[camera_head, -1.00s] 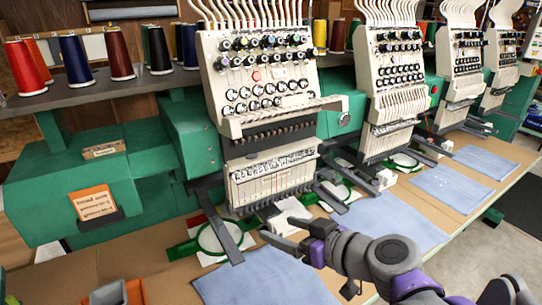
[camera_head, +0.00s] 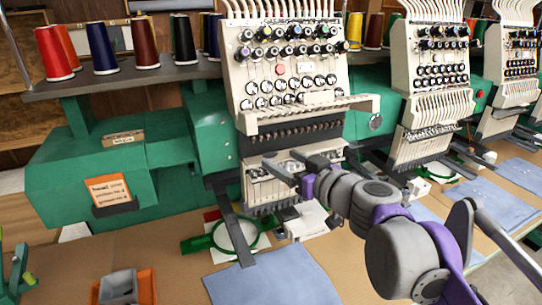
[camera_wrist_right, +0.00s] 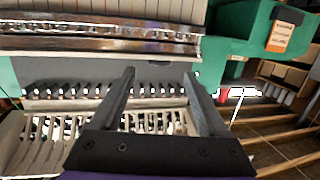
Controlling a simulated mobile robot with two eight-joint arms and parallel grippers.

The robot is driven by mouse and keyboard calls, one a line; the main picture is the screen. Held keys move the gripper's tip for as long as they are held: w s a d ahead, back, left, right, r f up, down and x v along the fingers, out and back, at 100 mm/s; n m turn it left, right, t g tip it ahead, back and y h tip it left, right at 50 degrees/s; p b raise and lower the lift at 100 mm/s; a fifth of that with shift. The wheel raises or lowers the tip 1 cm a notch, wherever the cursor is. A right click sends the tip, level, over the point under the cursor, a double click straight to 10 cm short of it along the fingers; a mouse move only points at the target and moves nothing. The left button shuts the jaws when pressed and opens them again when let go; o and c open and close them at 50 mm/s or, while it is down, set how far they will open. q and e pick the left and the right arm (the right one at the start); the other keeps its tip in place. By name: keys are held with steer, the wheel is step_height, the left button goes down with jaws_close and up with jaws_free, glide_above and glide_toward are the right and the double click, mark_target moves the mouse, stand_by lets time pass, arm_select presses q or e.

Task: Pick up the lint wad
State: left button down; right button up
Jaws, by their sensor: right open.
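I cannot make out a lint wad for certain in either view. My right gripper (camera_head: 284,166) is raised in front of the lower needle section of the nearest embroidery machine (camera_head: 285,95). In the right wrist view its two fingers (camera_wrist_right: 158,85) stand apart with nothing between them. They point at the machine's row of needle parts. The gripper and forearm hide part of the machine's lower front and the table behind them. My left gripper is not in view.
A green hoop (camera_head: 237,238) and a white block (camera_head: 303,220) lie below the nearest machine. A blue cloth (camera_head: 270,278) lies in front. An orange tray (camera_head: 148,288) holds a grey box (camera_head: 118,286) at the front left. Thread cones stand on the shelf (camera_head: 120,80).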

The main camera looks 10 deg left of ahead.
mark_target(272, 154)
steer(key=x, duration=0.3)
steer(key=shift+w+a, duration=0.15)
jaws_close()
stand_by(0.4)
